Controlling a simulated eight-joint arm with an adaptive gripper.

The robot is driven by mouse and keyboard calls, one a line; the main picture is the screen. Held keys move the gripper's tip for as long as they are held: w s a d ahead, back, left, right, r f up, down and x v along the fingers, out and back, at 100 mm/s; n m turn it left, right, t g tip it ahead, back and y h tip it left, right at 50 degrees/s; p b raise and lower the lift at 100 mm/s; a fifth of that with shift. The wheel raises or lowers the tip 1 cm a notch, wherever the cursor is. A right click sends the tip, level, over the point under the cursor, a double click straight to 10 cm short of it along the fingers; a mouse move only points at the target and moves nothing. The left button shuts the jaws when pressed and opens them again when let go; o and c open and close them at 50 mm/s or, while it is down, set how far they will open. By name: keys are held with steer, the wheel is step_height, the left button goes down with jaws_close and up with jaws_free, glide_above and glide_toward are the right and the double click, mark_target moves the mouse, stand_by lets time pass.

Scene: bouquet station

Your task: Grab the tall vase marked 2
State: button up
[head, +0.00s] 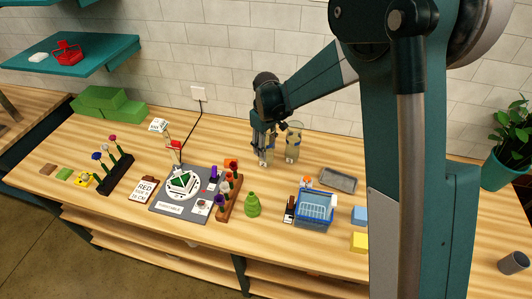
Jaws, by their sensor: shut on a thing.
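Two tall clear vases stand near the back of the wooden counter. The left vase (267,158) is at my gripper (264,146), which comes down from above and is shut on it. My fingers hide part of its upper body. The number marks on both are too small to read, so I cannot tell which is marked 2. I cannot tell whether the held vase touches the counter.
A blue basket (314,209) and a grey tray (338,180) are to the right. A grey mat (205,211) lies left. A socket with a black cord is on the wall.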

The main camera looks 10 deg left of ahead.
steer(key=shift+r, duration=3)
